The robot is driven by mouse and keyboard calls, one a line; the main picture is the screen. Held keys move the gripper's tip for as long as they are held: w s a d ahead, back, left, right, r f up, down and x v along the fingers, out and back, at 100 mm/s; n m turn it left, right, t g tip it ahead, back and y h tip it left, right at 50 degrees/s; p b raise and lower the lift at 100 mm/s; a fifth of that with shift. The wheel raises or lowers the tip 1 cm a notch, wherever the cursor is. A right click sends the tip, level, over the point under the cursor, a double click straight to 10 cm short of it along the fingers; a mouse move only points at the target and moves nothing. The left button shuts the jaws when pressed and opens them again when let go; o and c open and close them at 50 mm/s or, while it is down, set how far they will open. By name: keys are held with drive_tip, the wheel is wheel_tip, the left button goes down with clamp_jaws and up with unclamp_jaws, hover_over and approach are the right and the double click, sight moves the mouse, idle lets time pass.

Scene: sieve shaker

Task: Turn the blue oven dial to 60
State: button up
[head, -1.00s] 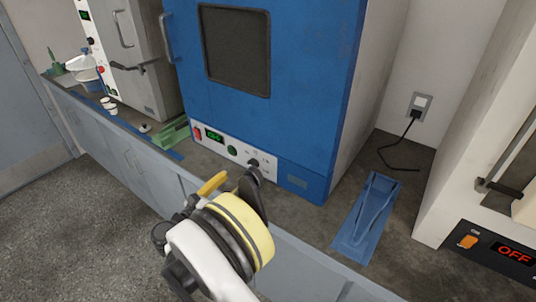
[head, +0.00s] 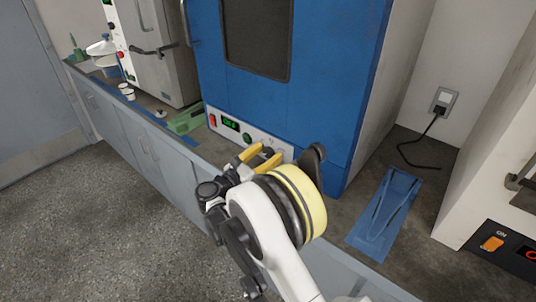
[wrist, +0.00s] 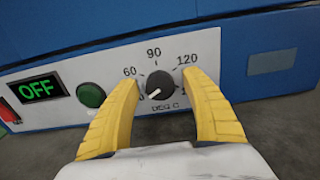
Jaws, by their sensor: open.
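The blue oven (head: 330,90) stands on the counter, its white control panel (wrist: 60,77) low on the front. In the wrist view the dark round dial (wrist: 161,82) has a white pointer aimed lower left, below the 60 mark, towards a label partly hidden by the left finger. Marks 60, 90 and 120 are readable; a label at right is partly covered. My gripper (wrist: 163,90) is open, with yellow fingers to the left and right of the dial; contact cannot be told.
The panel has a green OFF display (wrist: 40,89), a green button (wrist: 91,95) and a red switch (head: 212,120). Another appliance (head: 490,190) stands at far right. A green object (head: 187,120) lies left of the oven.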

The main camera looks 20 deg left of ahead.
drive_tip(key=c, duration=1.2)
drive_tip(key=shift+m, duration=0.3)
drive_tip(key=m, duration=0.5)
drive_tip(key=shift+m, duration=0.3)
clamp_jaws()
drive_tip(key=m, duration=0.5)
drive_tip(key=shift+m, duration=0.3)
